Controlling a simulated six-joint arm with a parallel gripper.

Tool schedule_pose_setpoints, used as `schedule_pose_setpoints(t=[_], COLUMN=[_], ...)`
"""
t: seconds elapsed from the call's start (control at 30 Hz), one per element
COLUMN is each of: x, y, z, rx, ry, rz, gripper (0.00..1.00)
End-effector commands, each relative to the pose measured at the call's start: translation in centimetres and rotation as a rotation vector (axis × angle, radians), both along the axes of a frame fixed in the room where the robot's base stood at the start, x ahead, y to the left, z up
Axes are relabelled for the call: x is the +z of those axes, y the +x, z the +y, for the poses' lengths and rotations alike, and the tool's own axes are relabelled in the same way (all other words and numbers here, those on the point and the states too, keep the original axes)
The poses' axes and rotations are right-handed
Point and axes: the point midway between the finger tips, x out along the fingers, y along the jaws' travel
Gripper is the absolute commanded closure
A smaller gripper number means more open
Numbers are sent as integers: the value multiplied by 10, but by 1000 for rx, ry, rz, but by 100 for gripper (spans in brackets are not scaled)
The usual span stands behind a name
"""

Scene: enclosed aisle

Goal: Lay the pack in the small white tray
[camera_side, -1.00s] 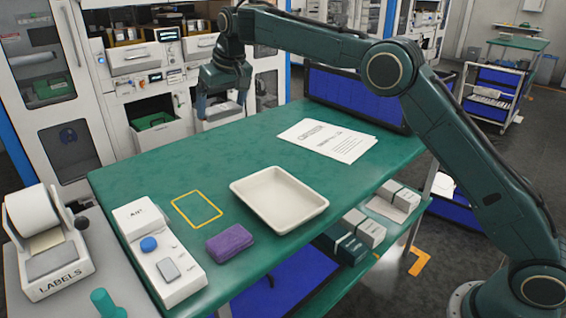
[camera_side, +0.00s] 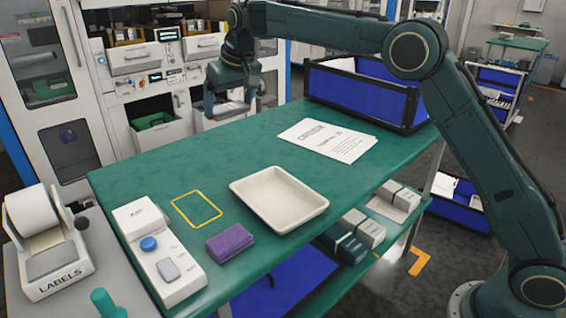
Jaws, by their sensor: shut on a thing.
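The small white tray (camera_side: 279,200) lies empty on the green table, right of the middle. My gripper (camera_side: 228,108) is high at the table's far left edge, in front of the white cabinets, well behind and left of the tray. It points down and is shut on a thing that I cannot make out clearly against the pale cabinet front. A purple pack (camera_side: 229,243) lies on the table left of the tray's near corner, apart from it and from my gripper.
A white device with a blue button (camera_side: 149,244) stands at the table's left edge. A yellow outline (camera_side: 197,209) is marked on the table. Papers (camera_side: 327,140) lie behind the tray. A blue crate (camera_side: 365,91) stands at the back right. A label printer (camera_side: 46,245) stands at left.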

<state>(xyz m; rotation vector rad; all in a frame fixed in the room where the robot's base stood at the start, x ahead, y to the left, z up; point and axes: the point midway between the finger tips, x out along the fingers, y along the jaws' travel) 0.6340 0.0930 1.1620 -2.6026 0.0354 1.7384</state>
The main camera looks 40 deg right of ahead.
Motion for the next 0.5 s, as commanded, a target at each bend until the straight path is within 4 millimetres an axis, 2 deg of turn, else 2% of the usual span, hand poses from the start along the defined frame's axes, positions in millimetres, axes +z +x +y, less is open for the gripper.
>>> schedule_pose_setpoints(t=[0.5], x=[8], y=[-71], z=[-17], rx=[-33], ry=[-1], rz=[-1], gripper=[34])
